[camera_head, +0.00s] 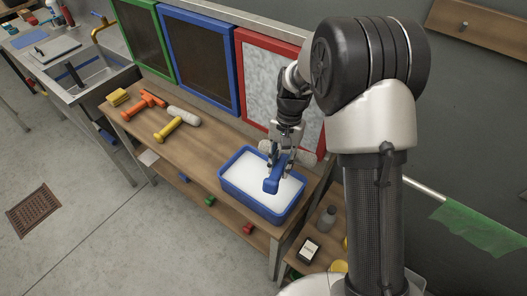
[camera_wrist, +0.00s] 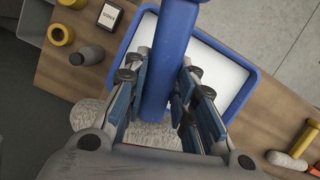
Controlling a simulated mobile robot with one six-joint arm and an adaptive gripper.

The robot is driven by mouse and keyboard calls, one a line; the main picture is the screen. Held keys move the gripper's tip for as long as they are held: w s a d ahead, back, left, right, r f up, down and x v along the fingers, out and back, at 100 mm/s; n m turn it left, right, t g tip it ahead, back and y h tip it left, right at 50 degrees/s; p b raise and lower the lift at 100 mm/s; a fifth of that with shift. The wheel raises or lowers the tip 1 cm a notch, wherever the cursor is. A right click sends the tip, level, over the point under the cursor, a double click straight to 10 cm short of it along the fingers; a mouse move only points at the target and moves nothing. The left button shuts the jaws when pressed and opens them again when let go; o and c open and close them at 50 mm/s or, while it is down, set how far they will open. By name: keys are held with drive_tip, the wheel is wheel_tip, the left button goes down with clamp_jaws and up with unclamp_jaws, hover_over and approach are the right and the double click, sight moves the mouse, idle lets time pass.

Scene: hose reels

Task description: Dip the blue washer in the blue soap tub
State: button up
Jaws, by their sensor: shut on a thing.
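The blue soap tub (camera_head: 228,186) stands on the wooden bench and is filled with white suds. Its blue rim also shows in the wrist view (camera_wrist: 254,75). My gripper (camera_head: 282,160) is over the tub and shut on the blue washer (camera_head: 272,185). In the wrist view the washer's blue handle (camera_wrist: 165,70) runs between the finger pads of my gripper (camera_wrist: 172,95). A pale fluffy roller part of the washer (camera_wrist: 150,132) shows near my gripper's palm.
A yellow washer (camera_head: 168,130), an orange-red tool (camera_head: 146,104) and a yellow sponge (camera_head: 118,97) lie on the bench left of the tub. Green, blue and red framed panels (camera_head: 205,60) stand behind it. A side shelf holds a grey bottle (camera_head: 326,219).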

drive_tip(key=w+a+r+m+g+y+p, duration=0.2)
drive_tip(key=a+m, duration=0.1)
drive_tip(key=a, duration=0.5)
wheel_tip(320, 180, down, 14)
drive_tip(key=b, duration=0.9)
drive_tip(key=shift+s+d, duration=0.15)
drive_tip(key=shift+d, duration=0.1)
idle(1.0)
wheel_tip(320, 180, up, 10)
drive_tip(key=p, duration=0.7)
drive_tip(key=shift+p, duration=0.35)
idle(0.7)
drive_tip(key=shift+r+p, duration=1.55)
drive_tip(key=shift+r, duration=0.4)
